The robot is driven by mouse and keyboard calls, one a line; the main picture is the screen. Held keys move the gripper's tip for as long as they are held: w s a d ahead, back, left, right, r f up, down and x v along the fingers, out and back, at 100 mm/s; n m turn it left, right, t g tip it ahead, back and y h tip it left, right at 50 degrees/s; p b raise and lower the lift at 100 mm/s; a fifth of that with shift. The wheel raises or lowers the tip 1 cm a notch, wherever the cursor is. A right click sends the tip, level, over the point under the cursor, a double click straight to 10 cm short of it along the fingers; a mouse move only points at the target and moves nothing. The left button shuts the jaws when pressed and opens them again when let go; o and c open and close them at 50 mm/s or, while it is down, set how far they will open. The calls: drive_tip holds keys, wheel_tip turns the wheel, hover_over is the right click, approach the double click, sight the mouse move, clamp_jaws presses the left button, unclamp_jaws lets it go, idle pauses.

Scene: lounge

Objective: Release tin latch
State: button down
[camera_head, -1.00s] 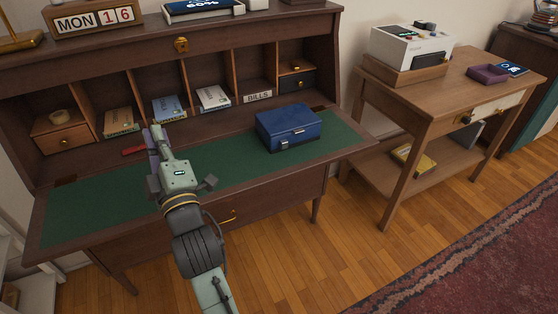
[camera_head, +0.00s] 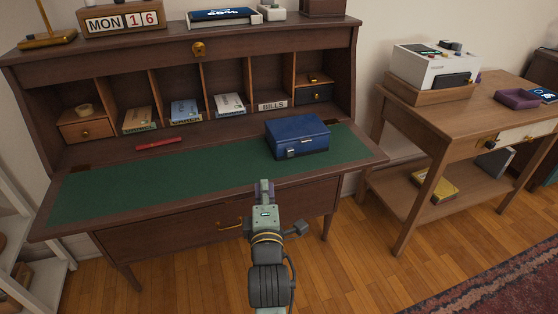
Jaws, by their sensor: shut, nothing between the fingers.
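The blue tin (camera_head: 297,136) sits with its lid closed on the green desk mat, right of the middle. Its silver latch (camera_head: 291,153) is on the front face, toward me; whether it is fastened is too small to tell. My gripper (camera_head: 264,187) is in front of the desk's front edge, below and left of the tin in the picture. It is shut and empty, pointing toward the desk, apart from the tin and latch.
The green desk mat (camera_head: 150,181) is mostly clear. A red pen-like object (camera_head: 158,144) lies at its back left. Pigeonholes with booklets and small drawers stand behind. A side table (camera_head: 441,110) with a white machine (camera_head: 434,65) stands to the right.

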sight(286, 152)
drive_tip(key=shift+w, duration=0.1)
drive_tip(key=w+p, duration=0.1)
drive_tip(key=w, duration=0.2)
drive_tip(key=w+p, duration=0.1)
drive_tip(key=w, duration=0.6)
drive_tip(key=shift+a+r+p, duration=0.2)
drive_tip(key=shift+a+p, duration=0.15)
drive_tip(key=shift+p, duration=0.05)
drive_tip(key=shift+w+d+f+p, duration=0.1)
drive_tip(key=shift+w+d+p, duration=0.1)
drive_tip(key=shift+d, duration=0.45)
drive_tip(key=shift+w+d+p, duration=0.15)
drive_tip(key=shift+d+p, duration=0.05)
drive_tip(key=shift+d, duration=0.4)
drive_tip(key=shift+w+d, duration=0.2)
drive_tip(key=shift+d, duration=0.5)
drive_tip(key=shift+f, duration=0.1)
drive_tip(key=shift+d, duration=0.25)
drive_tip(key=shift+w+d+b, duration=0.2)
drive_tip(key=shift+d+b, duration=0.05)
drive_tip(key=shift+d, duration=0.25)
drive_tip(key=shift+w+d+b, duration=0.2)
drive_tip(key=shift+d, duration=0.3)
drive_tip(key=shift+a, duration=0.1)
